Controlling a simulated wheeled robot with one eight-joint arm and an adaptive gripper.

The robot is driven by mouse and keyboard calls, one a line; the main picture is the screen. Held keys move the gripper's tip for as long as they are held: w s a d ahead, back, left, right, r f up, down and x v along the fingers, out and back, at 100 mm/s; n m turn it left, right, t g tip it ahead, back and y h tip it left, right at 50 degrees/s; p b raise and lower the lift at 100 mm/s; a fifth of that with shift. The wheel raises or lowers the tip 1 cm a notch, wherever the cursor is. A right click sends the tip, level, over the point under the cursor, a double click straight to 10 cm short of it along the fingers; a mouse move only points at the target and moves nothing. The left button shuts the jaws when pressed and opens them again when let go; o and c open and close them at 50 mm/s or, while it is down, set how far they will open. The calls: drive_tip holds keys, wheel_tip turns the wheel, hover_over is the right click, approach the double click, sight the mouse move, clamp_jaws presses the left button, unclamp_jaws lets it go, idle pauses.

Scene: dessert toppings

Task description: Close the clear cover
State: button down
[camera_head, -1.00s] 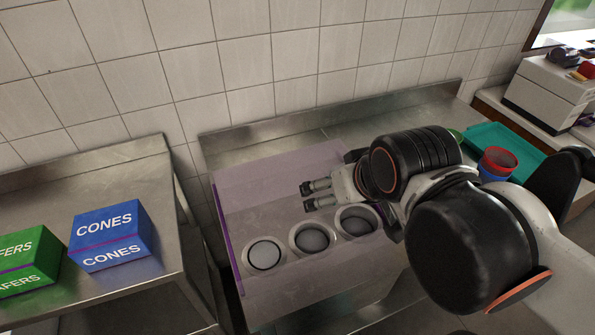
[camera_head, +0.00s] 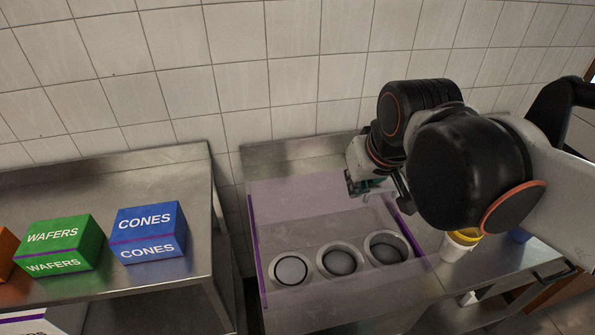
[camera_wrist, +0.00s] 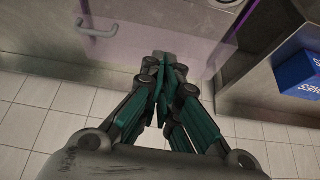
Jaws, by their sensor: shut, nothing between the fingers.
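The clear cover (camera_head: 310,203) is a see-through, purple-tinted panel with purple side edges on the metal topping unit. In the head view it overlaps the unit's three round wells, which show through it; I cannot tell its exact tilt. In the wrist view the cover (camera_wrist: 150,28) has a grey handle (camera_wrist: 97,29) at the upper left. My gripper (camera_wrist: 165,62) is shut and empty, its tips pointing toward the cover's lower edge in that view; contact is unclear. In the head view my gripper (camera_head: 358,186) is by the unit's back right, partly hidden by my arm.
A blue cones box (camera_head: 148,232) and green wafers box (camera_head: 60,247) stand on the left counter (camera_head: 185,180). A white and yellow cup (camera_head: 460,244) stands right of the unit. A tiled wall (camera_head: 290,75) closes off the back.

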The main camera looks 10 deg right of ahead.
wheel_tip(320, 180, up, 3)
drive_tip(key=g, duration=0.2)
hover_over(308, 211)
drive_tip(key=s+d, duration=0.2)
drive_tip(key=d, duration=0.3)
drive_tip(key=w+a+f+g+p, duration=0.1)
drive_tip(key=w+a+f+g, duration=0.15)
drive_tip(key=w, duration=0.55)
drive_tip(key=w+a+f+g+p, duration=0.1)
drive_tip(key=w+f+g+p, duration=0.15)
drive_tip(key=w, duration=0.55)
drive_tip(key=w+a+f+g, duration=0.1)
drive_tip(key=w+a+f, duration=0.1)
drive_tip(key=w+f, duration=0.65)
drive_tip(key=x, duration=0.4)
drive_tip(key=s+b+x, duration=0.1)
drive_tip(key=x, duration=0.3)
drive_tip(key=s+b+x, duration=0.1)
drive_tip(key=x, duration=0.3)
drive_tip(key=shift+a+r, duration=0.1)
drive_tip(key=shift+r, duration=0.1)
drive_tip(key=s, duration=0.6)
drive_tip(key=s+b, duration=0.1)
drive_tip(key=s, duration=1.1)
drive_tip(key=shift+s+d, duration=0.1)
drive_tip(key=shift+d, duration=0.25)
